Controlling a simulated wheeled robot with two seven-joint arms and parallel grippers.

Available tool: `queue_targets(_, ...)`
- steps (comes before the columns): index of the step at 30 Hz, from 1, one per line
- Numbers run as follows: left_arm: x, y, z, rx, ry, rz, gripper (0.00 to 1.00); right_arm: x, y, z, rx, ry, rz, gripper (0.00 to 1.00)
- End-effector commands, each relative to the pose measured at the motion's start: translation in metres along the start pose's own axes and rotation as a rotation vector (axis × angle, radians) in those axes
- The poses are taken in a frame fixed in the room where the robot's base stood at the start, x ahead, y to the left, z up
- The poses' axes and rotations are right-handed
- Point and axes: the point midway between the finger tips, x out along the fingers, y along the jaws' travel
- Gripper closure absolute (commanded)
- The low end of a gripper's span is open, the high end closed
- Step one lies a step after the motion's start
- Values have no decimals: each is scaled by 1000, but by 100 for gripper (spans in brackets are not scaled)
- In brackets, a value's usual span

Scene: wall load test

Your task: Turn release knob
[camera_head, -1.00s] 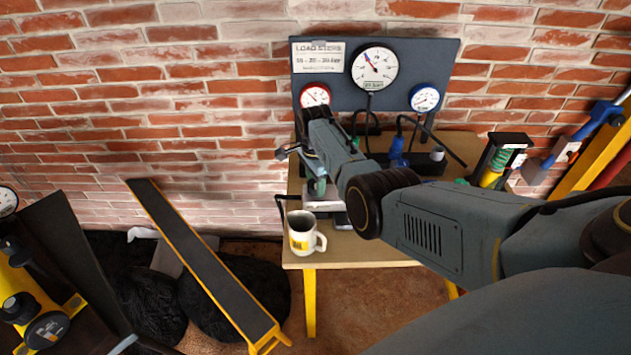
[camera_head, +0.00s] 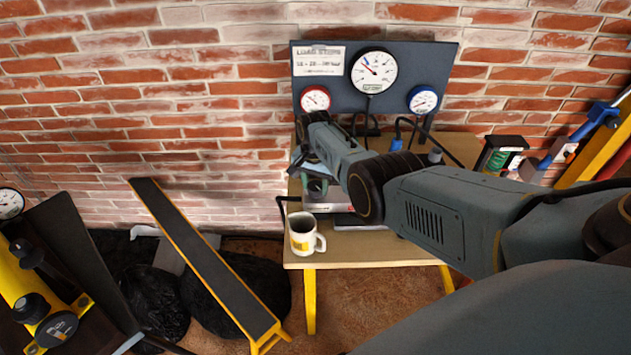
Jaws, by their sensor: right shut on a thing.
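My right arm reaches in from the right across the workbench (camera_head: 395,250). My right gripper (camera_head: 305,168) points down at the bench's left part, behind the mug. It appears shut on the release knob, which the gripper and wrist hide. A board behind the bench carries a large white gauge (camera_head: 374,71), a red-rimmed gauge (camera_head: 315,99) and a blue-rimmed gauge (camera_head: 423,100). My left gripper is not in view.
A white mug with a yellow mark (camera_head: 304,236) stands at the bench's front left corner, close to the gripper. Dark hoses run below the gauges. A green and black item (camera_head: 500,155) stands at the right. A long dark yellow-edged ramp (camera_head: 205,265) leans at the left.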

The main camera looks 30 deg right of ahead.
Motion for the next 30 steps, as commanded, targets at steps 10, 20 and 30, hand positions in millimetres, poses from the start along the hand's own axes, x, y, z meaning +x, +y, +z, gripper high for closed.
queue_targets(10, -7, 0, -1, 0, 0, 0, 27, 0, 1, -1, -327, 6, 2, 82)
queue_targets(20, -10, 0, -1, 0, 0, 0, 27, 0, 0, -1, -623, 10, 2, 82)
queue_targets(30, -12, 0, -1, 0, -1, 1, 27, 0, 0, 0, -828, 14, 1, 82)
